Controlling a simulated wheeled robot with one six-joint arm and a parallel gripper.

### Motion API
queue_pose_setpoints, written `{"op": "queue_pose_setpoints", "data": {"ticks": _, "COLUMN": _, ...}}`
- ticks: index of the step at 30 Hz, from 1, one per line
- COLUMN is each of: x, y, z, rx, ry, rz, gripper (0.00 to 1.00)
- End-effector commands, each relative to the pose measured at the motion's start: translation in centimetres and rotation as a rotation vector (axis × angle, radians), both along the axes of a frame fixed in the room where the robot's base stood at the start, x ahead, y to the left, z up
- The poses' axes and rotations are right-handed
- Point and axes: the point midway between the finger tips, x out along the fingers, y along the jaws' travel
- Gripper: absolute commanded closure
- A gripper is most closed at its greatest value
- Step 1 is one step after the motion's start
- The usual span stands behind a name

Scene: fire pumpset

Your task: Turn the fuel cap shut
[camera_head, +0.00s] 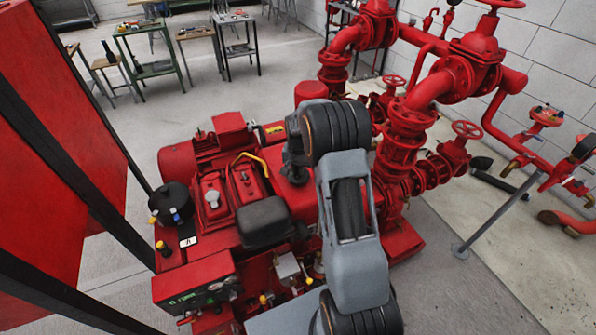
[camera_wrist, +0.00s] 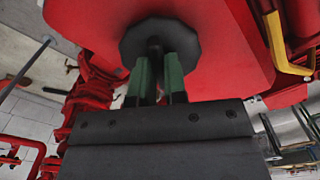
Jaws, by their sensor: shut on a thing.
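The fuel cap (camera_wrist: 160,40) is a dark, many-sided disc against the red fuel tank (camera_wrist: 225,60) in the wrist view. My gripper (camera_wrist: 160,75) reaches it with two green-faced fingers, which are shut on the dark grip at the cap's middle. The fingertips partly hide that grip. In the head view the red tank (camera_head: 289,192) shows beside my arm, and my gripper (camera_head: 296,165) points down at its top. The cap is hidden there behind my gripper. I cannot tell how far the cap is turned.
Red pipes and valves (camera_head: 410,120) stand close to the right of my arm. The red engine (camera_head: 215,195) with a yellow hose lies to the left, and a control box (camera_head: 195,285) in front. Work tables (camera_head: 150,60) stand at the back left, with open floor before them.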

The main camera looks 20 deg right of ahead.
Motion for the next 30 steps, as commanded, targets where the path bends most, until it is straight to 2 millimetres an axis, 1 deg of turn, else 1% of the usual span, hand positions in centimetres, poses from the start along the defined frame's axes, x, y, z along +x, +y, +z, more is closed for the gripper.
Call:
{"op": "queue_pose_setpoints", "data": {"ticks": 18, "x": 0.07, "y": -0.06, "z": -0.01, "rx": -0.001, "ry": -0.004, "rz": -0.578, "gripper": 1.0}}
{"op": "queue_pose_setpoints", "data": {"ticks": 24, "x": 0.06, "y": -0.06, "z": 0.02, "rx": -0.001, "ry": -0.004, "rz": -0.733, "gripper": 1.0}}
{"op": "queue_pose_setpoints", "data": {"ticks": 30, "x": 0.05, "y": -0.06, "z": 0.06, "rx": -0.001, "ry": -0.004, "rz": -0.848, "gripper": 1.0}}
